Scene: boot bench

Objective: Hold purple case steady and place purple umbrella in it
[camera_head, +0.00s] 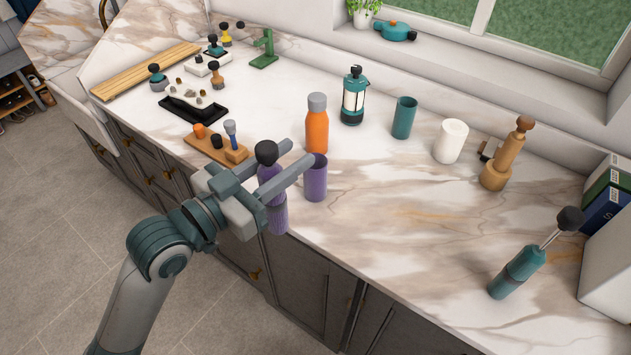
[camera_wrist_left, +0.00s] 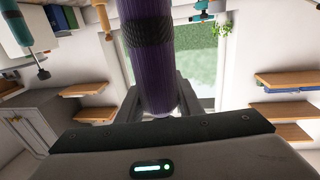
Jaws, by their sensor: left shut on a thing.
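The purple umbrella (camera_head: 277,216) has a dark round knob on top and is upright between the fingers of my left gripper (camera_head: 298,160). The gripper is shut on it, and the umbrella also fills the upper middle of the left wrist view (camera_wrist_left: 150,60). The purple case (camera_head: 316,184) is an open-topped cylinder standing on the marble counter just right of the umbrella. One gripper finger passes close to the case's rim; I cannot tell whether they touch. My right gripper is not in view.
An orange bottle (camera_head: 317,128), a teal lantern-like press (camera_head: 354,96), a teal cup (camera_head: 404,118) and a white roll (camera_head: 450,141) stand behind. A wooden block with small tools (camera_head: 222,150) is to the left. The front middle counter is clear.

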